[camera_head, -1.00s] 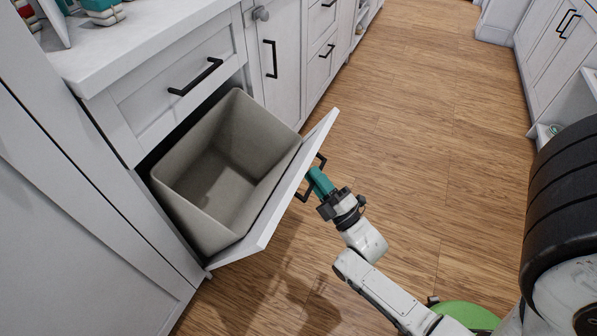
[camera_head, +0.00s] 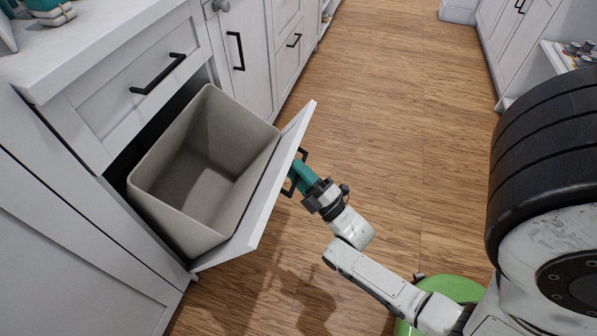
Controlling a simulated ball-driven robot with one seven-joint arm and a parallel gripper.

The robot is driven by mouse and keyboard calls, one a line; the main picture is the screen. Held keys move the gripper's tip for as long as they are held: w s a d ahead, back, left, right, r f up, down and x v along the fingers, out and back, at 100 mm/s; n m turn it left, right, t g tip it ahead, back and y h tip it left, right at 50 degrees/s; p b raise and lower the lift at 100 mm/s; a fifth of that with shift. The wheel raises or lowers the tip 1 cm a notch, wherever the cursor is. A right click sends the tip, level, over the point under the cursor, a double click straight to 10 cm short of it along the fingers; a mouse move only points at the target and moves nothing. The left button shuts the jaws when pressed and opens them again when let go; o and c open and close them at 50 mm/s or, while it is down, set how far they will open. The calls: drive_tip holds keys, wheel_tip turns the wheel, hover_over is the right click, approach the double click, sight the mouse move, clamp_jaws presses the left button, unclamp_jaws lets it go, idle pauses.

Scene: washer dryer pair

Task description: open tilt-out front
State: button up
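The white tilt-out front (camera_head: 262,200) is tipped outward from the cabinet, its top edge leaning well away from the opening. A grey-beige bin (camera_head: 170,200) sits behind it, tilted with it, and its empty inside shows. The front's black bar handle (camera_head: 303,156) is on the outer face, partly hidden by the panel and the gripper. My gripper (camera_head: 297,172), with teal fingers, is at the handle on the outer side of the panel. The fingertips overlap the handle in view; whether they are closed around it is too small to tell.
A shut drawer (camera_head: 135,95) with a black handle is above the opening, under a white countertop (camera_head: 85,50). Shut cabinet doors (camera_head: 240,50) stand beyond. The wooden floor (camera_head: 400,130) is clear to the right. White cabinets (camera_head: 510,40) line the far right.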

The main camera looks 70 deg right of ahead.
drive_tip(key=shift+r, duration=0.1)
drive_tip(key=v, duration=1.1)
drive_tip(key=shift+w, duration=0.15)
